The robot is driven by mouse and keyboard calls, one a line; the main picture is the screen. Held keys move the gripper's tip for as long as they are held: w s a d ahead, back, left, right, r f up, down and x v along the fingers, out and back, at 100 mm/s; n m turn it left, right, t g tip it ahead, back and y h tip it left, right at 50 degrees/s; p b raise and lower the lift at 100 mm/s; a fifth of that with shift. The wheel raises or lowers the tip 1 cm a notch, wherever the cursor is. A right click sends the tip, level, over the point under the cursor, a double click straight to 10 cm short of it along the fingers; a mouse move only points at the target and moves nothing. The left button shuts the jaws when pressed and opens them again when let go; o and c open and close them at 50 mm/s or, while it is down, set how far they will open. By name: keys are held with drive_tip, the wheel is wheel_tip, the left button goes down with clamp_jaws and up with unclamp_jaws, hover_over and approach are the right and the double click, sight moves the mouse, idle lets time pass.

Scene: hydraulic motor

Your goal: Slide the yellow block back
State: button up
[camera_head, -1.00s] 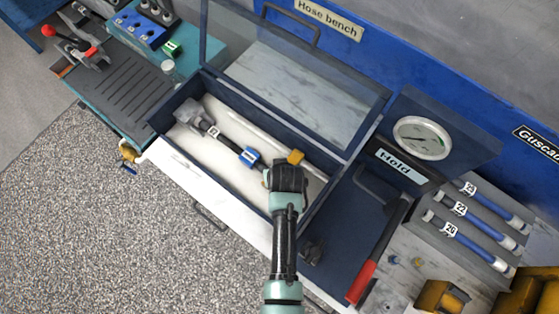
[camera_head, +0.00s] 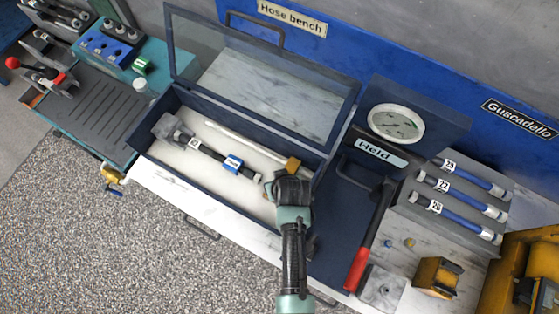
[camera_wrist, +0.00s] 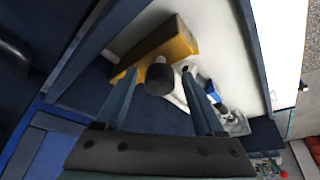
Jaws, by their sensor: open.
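The yellow block (camera_head: 293,164) sits at the right end of a pale rod (camera_head: 240,140) inside the long open box (camera_head: 150,152). It also shows in the wrist view (camera_wrist: 178,42), beyond my fingertips. My gripper (camera_head: 268,186) is over the box's right part, just below and left of the block. In the wrist view my gripper (camera_wrist: 160,75) has its fingers spread apart. The left fingertip is close to the block's lower edge; I cannot tell whether it touches. A dark hose end (camera_wrist: 159,79) shows between the fingers.
A black hose with a blue tag (camera_head: 233,164) lies in the box. The glass lid (camera_head: 270,85) stands open behind. Right are a panel marked Held (camera_head: 374,150) with a gauge, a red-handled lever (camera_head: 357,268) and several blue hoses (camera_head: 455,217).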

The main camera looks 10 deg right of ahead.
drive_tip(key=shift+r, duration=0.1)
drive_tip(key=v, duration=1.2)
drive_tip(key=shift+s+r+b, duration=0.2)
drive_tip(key=shift+r+b, duration=0.1)
drive_tip(key=shift+b, duration=0.1)
drive_tip(key=shift+d, duration=0.1)
